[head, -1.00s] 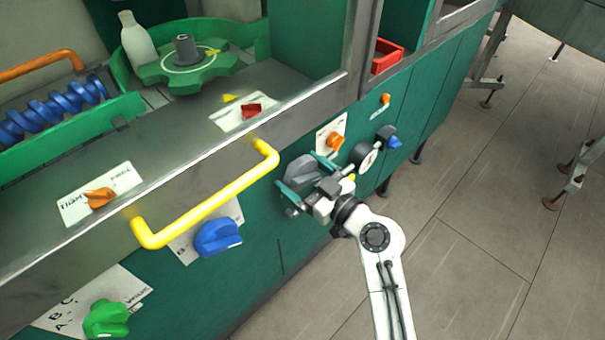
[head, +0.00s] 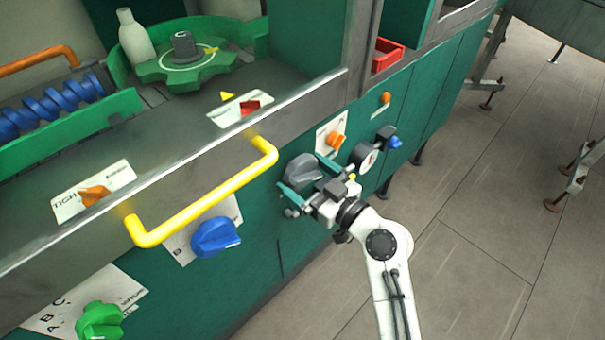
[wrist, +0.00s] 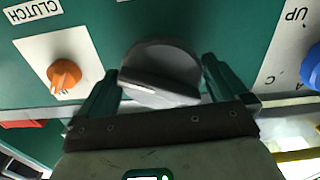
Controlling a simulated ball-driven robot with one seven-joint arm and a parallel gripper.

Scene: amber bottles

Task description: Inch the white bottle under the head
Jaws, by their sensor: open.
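The white bottle (head: 134,36) stands upright on the machine's deck at the upper left of the head view, beside the green star wheel (head: 186,68). My gripper (head: 303,178) is low at the machine's green front panel, well away from the bottle. It is open, its two green fingers on either side of a dark grey knob (head: 304,169). The wrist view shows this grey knob (wrist: 160,75) between the fingers; I cannot tell whether they touch it. The head named in the task is not clearly in view.
A yellow handle bar (head: 205,196) runs along the deck's front edge. A blue knob (head: 215,237), a green knob (head: 101,321) and an orange knob (head: 338,140) are on the panel. A blue screw conveyor (head: 50,105) lies left. Open floor is at right.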

